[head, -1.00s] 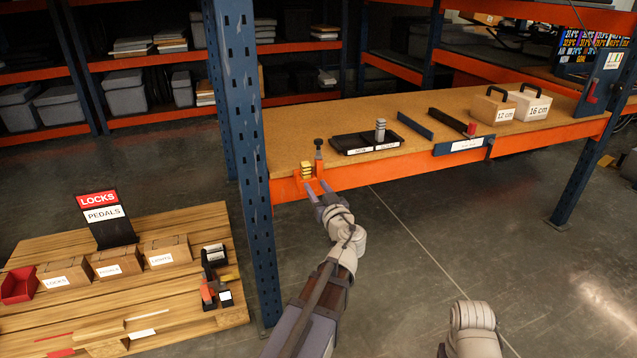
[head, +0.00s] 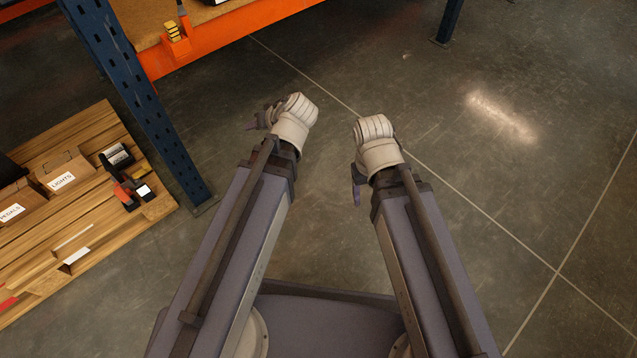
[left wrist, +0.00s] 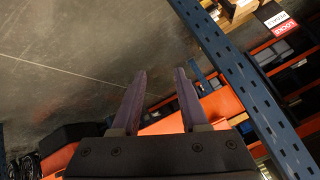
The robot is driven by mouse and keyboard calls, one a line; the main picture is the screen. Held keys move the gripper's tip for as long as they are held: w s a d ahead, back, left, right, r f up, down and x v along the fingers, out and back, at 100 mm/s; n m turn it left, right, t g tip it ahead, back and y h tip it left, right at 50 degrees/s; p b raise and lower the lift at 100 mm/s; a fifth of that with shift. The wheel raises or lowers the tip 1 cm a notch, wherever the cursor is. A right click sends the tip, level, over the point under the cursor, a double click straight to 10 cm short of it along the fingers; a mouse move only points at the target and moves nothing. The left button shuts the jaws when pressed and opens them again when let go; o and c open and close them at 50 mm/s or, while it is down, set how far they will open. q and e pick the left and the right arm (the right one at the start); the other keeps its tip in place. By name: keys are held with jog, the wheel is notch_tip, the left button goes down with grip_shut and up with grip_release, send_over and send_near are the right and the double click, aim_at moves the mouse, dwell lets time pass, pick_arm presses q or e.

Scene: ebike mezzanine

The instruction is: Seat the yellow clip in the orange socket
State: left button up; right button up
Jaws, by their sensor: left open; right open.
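The yellow clip (head: 173,31) stands in the orange socket (head: 177,47) on the shelf's front edge, at the top left of the head view. Its upper part shows above the socket; how deep it sits I cannot tell. My left gripper (head: 251,124) is below and to the right of the socket, well apart from it. In the left wrist view my left gripper (left wrist: 160,72) is open, with nothing between its fingers. My right gripper (head: 356,190) is open, low over the floor, and partly hidden by its wrist. Neither gripper touches the clip.
The orange shelf beam (head: 225,32) and blue rack post (head: 140,100) stand ahead and left. A wooden pallet (head: 100,245) with cardboard boxes (head: 62,170) and a small red-and-black item (head: 126,190) is at the left. The floor at the right is clear.

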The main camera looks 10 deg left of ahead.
pick_arm(q)
jog(key=s+d+f+m+g+h, duration=0.2)
jog(key=s+d, duration=0.4)
jog(key=d, duration=0.3)
jog(key=s+d+f+m+g+h, duration=0.3)
jog(key=s+d+m, duration=0.3)
jog(key=d, duration=0.3)
jog(key=shift+s+f+m+h, duration=0.3)
jog(key=shift+s+f+h, duration=0.15)
jog(key=shift+f, duration=0.3)
jog(key=shift+r, duration=0.15)
notch_tip(320, 180, up, 28)
jog(key=p, duration=2.8)
